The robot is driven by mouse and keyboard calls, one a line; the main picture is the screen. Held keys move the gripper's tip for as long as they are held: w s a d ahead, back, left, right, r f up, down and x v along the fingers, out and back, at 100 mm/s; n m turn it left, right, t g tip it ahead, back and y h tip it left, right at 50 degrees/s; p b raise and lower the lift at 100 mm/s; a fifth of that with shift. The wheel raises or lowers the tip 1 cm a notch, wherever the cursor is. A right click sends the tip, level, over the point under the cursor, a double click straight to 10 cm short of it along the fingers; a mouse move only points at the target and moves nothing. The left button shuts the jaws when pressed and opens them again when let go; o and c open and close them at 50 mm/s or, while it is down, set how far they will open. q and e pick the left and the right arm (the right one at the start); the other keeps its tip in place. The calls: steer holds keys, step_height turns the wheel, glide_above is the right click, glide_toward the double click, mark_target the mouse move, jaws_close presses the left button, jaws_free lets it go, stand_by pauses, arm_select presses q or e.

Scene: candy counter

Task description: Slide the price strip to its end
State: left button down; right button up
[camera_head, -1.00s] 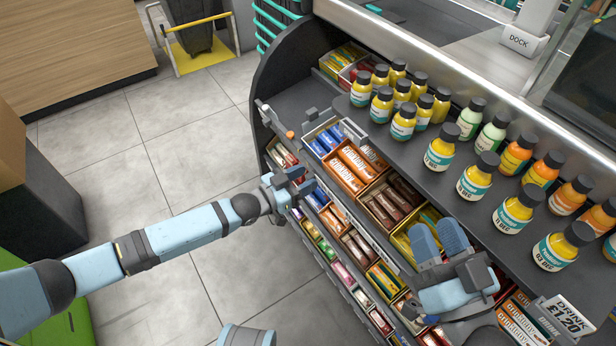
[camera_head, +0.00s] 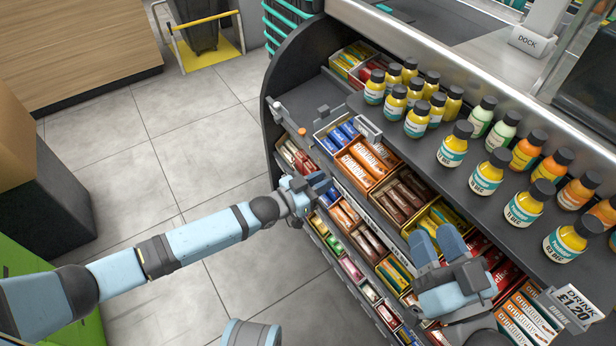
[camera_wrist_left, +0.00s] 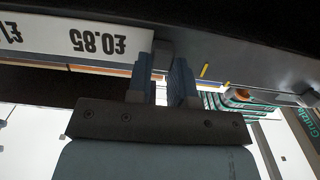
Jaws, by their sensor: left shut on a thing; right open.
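The price strip (camera_wrist_left: 85,38) is a white band on the dark shelf edge, its "£0.85" upside down in the left wrist view. A grey block (camera_wrist_left: 163,52) sits at its right end. My left gripper (camera_wrist_left: 168,85) has its blue fingers at this block and is shut on it. In the head view, my left gripper (camera_head: 322,186) is at the front edge of the candy shelf and hides the spot it holds. My right gripper (camera_head: 440,245) is open and empty above the lower right of the candy shelf.
Boxes of candy bars (camera_head: 367,165) fill the tiered shelves. Several drink bottles (camera_head: 454,143) stand on the ledge above. The tiled floor (camera_head: 200,150) left of the counter is clear.

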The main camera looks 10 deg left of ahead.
mark_target(340, 188)
arm_select(q)
steer(key=s+d+p, duration=0.1)
steer(key=s+d, duration=0.1)
steer(key=shift+s+d+p, duration=0.3)
steer(key=shift+s+p, duration=0.05)
steer(key=shift+p, duration=0.05)
steer(key=c, duration=1)
jaws_free()
steer(key=shift+d, duration=0.1)
arm_select(e)
steer(key=shift+g+h, duration=0.8)
steer(key=shift+g, duration=0.1)
steer(key=f, duration=0.4)
steer(key=shift+s+d, duration=0.1)
steer(key=shift+d, duration=0.3)
arm_select(q)
steer(key=shift+s, duration=0.1)
steer(key=shift+s+a, duration=0.2)
steer(key=shift+a, duration=0.15)
steer(key=p+v, duration=0.3)
steer(key=v, duration=1)
arm_select(e)
step_height(340, 188, down, 6)
steer(key=s+d+g+h, duration=0.1)
steer(key=d+g+h, duration=0.1)
steer(key=shift+s+d+r+g, duration=0.2)
steer(key=shift+d+r+g, duration=0.05)
steer(key=shift+d+g, duration=0.15)
